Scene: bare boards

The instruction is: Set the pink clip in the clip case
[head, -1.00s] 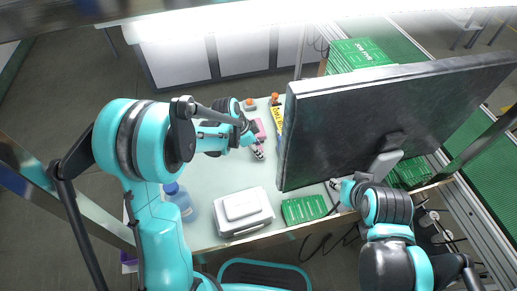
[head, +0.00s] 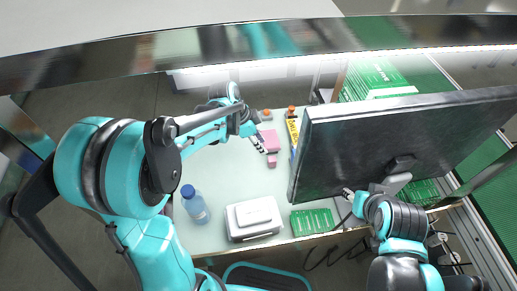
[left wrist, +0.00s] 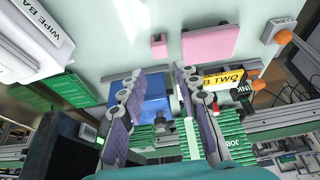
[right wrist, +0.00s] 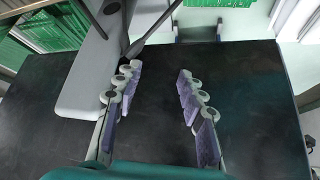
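The small pink clip (head: 272,161) lies on the pale table, just in front of a larger pink box (head: 269,139), which looks like the clip case. In the left wrist view the clip (left wrist: 158,47) and the pink case (left wrist: 212,42) lie apart, beyond my fingertips. My left gripper (head: 258,145) is beside the case, on its left, open and empty; its spread fingers show in the left wrist view (left wrist: 152,80). My right gripper (head: 349,193) is near the table's front edge by the monitor; its fingers are open and empty in the right wrist view (right wrist: 158,75).
A large black monitor (head: 400,140) stands on the right. A yellow labelled box (head: 293,128) and a blue item (left wrist: 155,100) are near the case. A white wipe box (head: 253,217), blue bottle (head: 195,206) and green board (head: 313,222) line the front. The table's middle is clear.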

